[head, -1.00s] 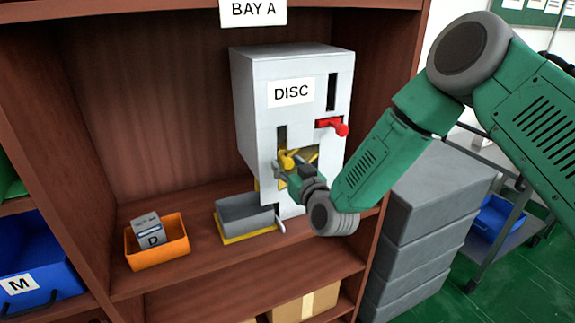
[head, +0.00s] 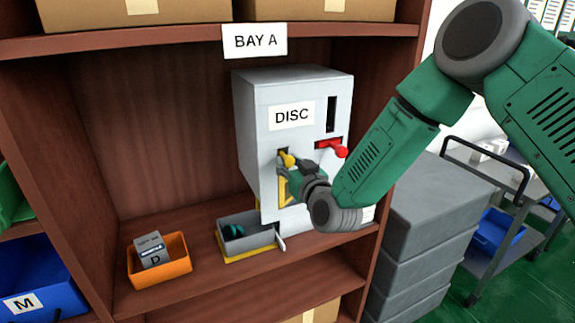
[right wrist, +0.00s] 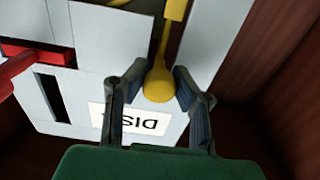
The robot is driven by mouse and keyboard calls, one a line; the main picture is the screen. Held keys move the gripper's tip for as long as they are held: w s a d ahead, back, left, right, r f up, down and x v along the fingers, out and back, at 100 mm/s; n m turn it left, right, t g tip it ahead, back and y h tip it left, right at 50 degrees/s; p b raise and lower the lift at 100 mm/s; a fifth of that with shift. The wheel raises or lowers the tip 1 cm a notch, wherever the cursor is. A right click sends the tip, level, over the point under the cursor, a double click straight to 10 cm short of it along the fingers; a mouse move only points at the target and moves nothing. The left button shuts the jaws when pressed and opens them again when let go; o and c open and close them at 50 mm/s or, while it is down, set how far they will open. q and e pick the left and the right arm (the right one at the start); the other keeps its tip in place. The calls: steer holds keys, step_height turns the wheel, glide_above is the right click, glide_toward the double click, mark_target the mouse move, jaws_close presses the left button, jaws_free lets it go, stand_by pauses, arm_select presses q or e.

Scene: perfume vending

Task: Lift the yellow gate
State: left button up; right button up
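The grey DISC dispenser (head: 262,105) stands in the bay. The yellow gate's round knob (head: 289,160) sits near the top of its slot on the dispenser front; a yellow strip (head: 283,191) shows below it. My right gripper (head: 296,166) is at the knob. The gripper and wrist hide part of the dispenser front. My left gripper is not in view.
A grey tray (head: 262,240) below the dispenser holds dark teal items (head: 235,232). A red lever (head: 332,148) sticks out right of the slot. An orange bin (head: 160,270) with a grey D box (head: 150,250) stands left on the shelf. Grey crates (head: 430,200) stand right of the shelf.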

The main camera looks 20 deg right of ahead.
steer(key=o, duration=0.4)
steer(key=shift+s+f, duration=0.1)
steer(key=shift+s, duration=0.05)
steer(key=s+d, duration=0.1)
steer(key=s, duration=1)
steer(key=shift+s, duration=0.35)
